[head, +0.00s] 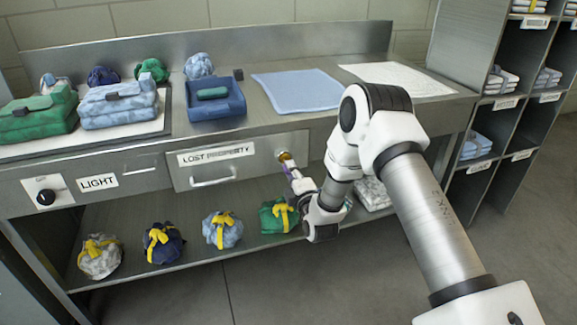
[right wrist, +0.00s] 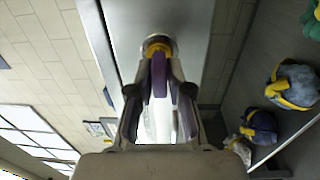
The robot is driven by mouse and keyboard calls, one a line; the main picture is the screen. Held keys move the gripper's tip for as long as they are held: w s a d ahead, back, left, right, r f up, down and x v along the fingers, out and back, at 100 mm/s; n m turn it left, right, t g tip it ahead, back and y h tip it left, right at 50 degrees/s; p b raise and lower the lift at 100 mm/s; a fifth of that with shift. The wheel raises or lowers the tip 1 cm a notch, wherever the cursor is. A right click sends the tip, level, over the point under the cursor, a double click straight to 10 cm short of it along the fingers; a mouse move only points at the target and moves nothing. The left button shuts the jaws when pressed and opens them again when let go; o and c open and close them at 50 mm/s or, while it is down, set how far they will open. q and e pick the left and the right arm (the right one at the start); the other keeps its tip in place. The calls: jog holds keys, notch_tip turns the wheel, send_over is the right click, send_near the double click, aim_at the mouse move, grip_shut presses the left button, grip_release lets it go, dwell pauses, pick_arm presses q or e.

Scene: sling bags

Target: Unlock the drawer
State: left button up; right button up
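The grey drawer (head: 240,160), labelled LOST PROPERTY, is closed under the counter and has a bar handle (head: 213,182). A brass-yellow round lock (head: 285,156) sits at its right end. It also shows in the right wrist view (right wrist: 157,45). My right gripper (head: 290,166) reaches the lock from the front. In the right wrist view its fingertips (right wrist: 160,68) close around a slim purple piece (right wrist: 158,76), apparently a key's grip, against the lock. More purple (right wrist: 187,114) shows by the right finger. Whether the lock is turned is hidden. My left gripper is not in view.
Folded cloths, bundles and a blue tray (head: 215,108) stand on the counter. Tied bundles (head: 222,230) sit on the lower shelf. A cubby rack (head: 500,110) stands at the right.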

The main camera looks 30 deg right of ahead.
jog(key=shift+f+m+b, duration=0.1)
jog(key=shift+m+b, duration=0.2)
jog(key=shift+m, duration=0.6)
grip_shut()
jog(key=shift+m, duration=1)
jog(key=shift+m+b, duration=0.55)
jog(key=shift+m, duration=1.35)
